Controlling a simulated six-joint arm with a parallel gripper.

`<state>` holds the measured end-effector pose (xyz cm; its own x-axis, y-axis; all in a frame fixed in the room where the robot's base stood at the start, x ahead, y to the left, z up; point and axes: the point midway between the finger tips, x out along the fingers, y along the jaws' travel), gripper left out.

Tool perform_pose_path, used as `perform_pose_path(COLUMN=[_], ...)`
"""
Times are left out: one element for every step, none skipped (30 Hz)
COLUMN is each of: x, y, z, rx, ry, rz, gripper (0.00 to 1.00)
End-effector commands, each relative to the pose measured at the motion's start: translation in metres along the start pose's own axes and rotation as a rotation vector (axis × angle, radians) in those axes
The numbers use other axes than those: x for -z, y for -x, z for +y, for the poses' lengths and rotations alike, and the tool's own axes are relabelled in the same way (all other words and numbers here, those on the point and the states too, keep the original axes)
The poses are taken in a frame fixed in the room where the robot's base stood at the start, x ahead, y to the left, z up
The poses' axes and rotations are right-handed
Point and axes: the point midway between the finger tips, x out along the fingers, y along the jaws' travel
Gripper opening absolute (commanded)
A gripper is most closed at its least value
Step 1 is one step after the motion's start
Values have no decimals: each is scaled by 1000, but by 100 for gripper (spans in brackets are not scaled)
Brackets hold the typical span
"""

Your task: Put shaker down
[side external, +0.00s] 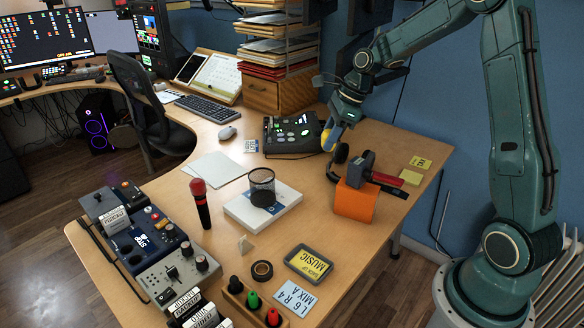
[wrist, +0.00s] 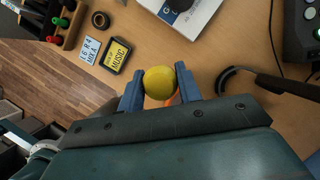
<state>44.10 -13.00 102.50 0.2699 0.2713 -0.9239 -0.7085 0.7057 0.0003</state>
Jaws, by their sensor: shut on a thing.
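The shaker is a yellow, egg-like ball (wrist: 160,82), seen between the two blue fingers in the wrist view. My gripper (wrist: 160,86) is shut on it, one finger on each side. In the side view my gripper (side external: 331,136) hangs above the desk, near the black console and the headphones. A little of the yellow shaker (side external: 326,138) shows there beside a blue finger. The shaker appears clear of the desk top, but its exact height is hard to tell.
An orange block (side external: 355,201) with black headphones (side external: 340,154) stands below right. The black console (side external: 290,133) is beside my gripper. A white box with a mesh cup (side external: 262,184), a microphone (side external: 201,203) and a music tray (side external: 309,263) lie nearer. Bare desk shows between them.

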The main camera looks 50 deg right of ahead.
Motion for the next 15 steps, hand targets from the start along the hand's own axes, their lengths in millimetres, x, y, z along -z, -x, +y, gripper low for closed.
perform_pose_path(x=[13, 20, 30, 38, 45, 55, 63, 70, 79, 85, 92, 99, 105, 110, 117], y=[5, 8, 12, 15, 18, 22, 26, 29, 32, 35, 38, 41, 43, 45, 48], z=[-11, -17, -25, -31, -36, -44, -48, -53, -58, -62, -65, -69, -72, -74, -77], rx=[15, 23, 35, 43, 51, 63, 72, 79, 88, 95, 101, 108, 114, 118, 125], ry=[-37, -56, -83, -104, -124, -150, -170, -188, -211, -226, -242, -259, -273, -285, -301], rz=[0, 0, 0, 0, 0, 0, 0, 0, 0, 0, 0, 0, 0, 0, 0], gripper=[12, 12, 12, 12, 12, 12, 12, 12, 12, 12, 12, 12, 12, 12, 12])
